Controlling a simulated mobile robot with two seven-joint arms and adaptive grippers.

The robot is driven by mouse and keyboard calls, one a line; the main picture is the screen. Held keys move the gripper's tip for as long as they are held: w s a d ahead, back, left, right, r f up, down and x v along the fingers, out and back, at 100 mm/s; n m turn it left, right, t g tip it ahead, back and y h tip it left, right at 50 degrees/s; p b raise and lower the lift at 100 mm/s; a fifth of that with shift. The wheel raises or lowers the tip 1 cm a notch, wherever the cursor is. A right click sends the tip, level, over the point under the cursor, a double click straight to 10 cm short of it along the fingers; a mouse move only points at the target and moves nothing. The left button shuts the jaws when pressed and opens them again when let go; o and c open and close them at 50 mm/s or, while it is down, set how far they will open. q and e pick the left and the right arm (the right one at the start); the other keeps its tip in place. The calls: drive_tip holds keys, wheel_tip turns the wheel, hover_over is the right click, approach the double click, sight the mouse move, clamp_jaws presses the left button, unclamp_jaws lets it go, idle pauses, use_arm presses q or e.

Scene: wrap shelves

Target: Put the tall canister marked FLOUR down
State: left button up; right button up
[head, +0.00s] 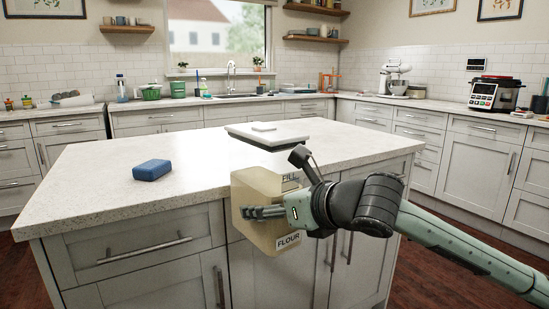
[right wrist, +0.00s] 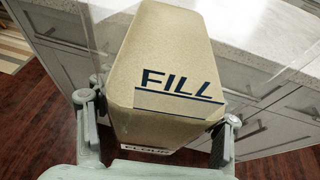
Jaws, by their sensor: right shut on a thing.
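The beige canister marked FLOUR (head: 252,187) is in front of the island's near edge in the head view, partly hidden by my gripper. Its FLOUR label is low on the side, and the word FILL shows above it. In the right wrist view the canister (right wrist: 160,50) fills the middle, with FILL and a line facing the camera. My right gripper (head: 268,211) is shut on the canister, with a finger on either side of it in the right wrist view (right wrist: 158,115). I cannot tell whether the canister touches the island. My left gripper is not in view.
The island's pale countertop (head: 110,195) has wide clear room at its left and middle. A blue block (head: 152,170) lies on its left part. A flat white board-like thing (head: 245,133) with a small white piece on it lies at the back. Cabinet doors are below the edge.

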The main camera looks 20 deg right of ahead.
drive_tip(key=s+a+f+n+y, duration=0.1)
drive_tip(key=s+a+f, duration=0.1)
drive_tip(key=f, duration=0.8)
drive_tip(key=s+a+f+n+g+y, duration=0.1)
drive_tip(key=s+f, duration=0.4)
drive_tip(key=f, duration=0.5)
drive_tip(key=shift+s+a+n+y, duration=0.25)
drive_tip(key=shift+a+n+y, duration=0.25)
drive_tip(key=shift+a+y, duration=0.1)
